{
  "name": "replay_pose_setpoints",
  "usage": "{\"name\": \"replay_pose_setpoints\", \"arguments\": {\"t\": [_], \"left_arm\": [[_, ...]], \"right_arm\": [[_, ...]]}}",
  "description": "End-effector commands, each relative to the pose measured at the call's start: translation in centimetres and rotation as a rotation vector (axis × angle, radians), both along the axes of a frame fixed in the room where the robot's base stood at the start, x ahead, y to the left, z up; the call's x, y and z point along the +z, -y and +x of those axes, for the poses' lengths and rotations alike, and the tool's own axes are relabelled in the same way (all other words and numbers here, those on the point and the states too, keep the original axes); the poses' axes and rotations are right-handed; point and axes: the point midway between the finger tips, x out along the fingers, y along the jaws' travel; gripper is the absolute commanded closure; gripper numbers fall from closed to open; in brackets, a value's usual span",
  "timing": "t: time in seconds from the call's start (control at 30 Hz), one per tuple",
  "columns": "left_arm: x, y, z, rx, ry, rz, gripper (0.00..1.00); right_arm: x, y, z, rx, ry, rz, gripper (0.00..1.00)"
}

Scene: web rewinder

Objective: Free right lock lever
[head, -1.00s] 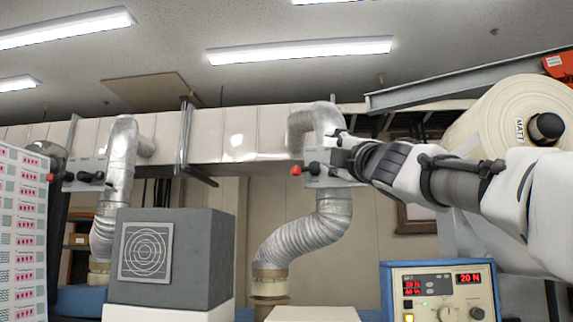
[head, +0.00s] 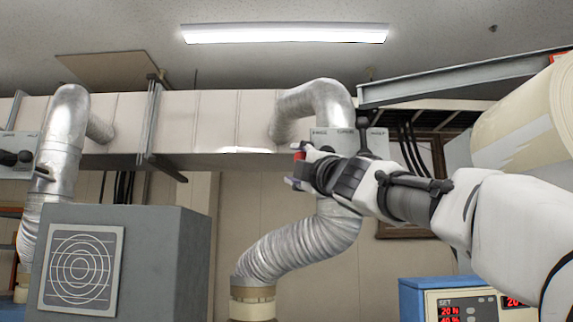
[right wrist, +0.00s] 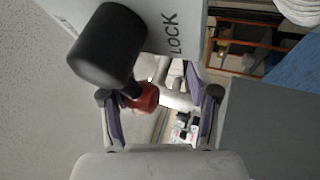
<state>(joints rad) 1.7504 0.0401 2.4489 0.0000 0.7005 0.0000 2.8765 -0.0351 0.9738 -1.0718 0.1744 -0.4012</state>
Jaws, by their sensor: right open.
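The grey lock panel (head: 375,138) hangs on the right duct in the head view, largely hidden behind my right gripper (head: 299,168). The red lever tip (head: 299,156) shows at the gripper's fingers. In the right wrist view the panel (right wrist: 190,14) bears the word LOCK, with a black knob (right wrist: 106,46) in front. The red lever tip (right wrist: 146,97) lies between the open fingers of my right gripper (right wrist: 159,97), closer to the left finger. I cannot tell whether it touches that finger. My left gripper is not in view.
A second panel (head: 17,146) with a black knob hangs at the far left. A silver flexible duct (head: 300,244) runs below the right panel. A grey box (head: 150,262) stands at lower left and a blue-cased control unit (head: 412,300) at lower right.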

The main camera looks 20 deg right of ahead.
Motion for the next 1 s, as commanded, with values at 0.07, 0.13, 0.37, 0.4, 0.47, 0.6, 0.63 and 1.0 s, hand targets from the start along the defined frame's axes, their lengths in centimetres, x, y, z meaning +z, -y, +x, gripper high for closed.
{"name": "replay_pose_setpoints", "arguments": {"t": [0.07, 0.13, 0.37, 0.4, 0.47, 0.6, 0.63, 1.0], "left_arm": [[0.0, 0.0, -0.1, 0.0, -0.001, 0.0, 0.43], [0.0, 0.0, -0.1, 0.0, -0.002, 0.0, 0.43], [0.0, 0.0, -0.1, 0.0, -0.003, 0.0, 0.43], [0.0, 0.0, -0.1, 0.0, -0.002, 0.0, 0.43], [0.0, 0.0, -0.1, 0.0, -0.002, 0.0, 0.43], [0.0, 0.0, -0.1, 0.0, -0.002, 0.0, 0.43], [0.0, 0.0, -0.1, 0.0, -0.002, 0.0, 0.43], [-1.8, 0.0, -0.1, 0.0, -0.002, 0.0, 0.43]], "right_arm": [[-0.2, 0.0, 0.1, -0.001, -0.003, -0.001, 0.44], [-0.2, 0.0, 0.1, 0.0, -0.004, -0.002, 0.44], [-0.1, 0.0, 0.0, 0.0, -0.001, -0.001, 1.0], [-0.1, 0.0, 0.0, 0.0, -0.001, -0.001, 1.0], [-0.1, 0.0, 0.0, -0.001, -0.001, -0.001, 1.0], [-0.2, 0.0, 0.1, -0.001, -0.003, -0.001, 1.0], [-0.2, 0.0, 0.1, -0.001, -0.003, 0.0, 1.0], [-0.3, -0.1, 0.3, -0.004, 0.02, 0.08, 1.0]]}}
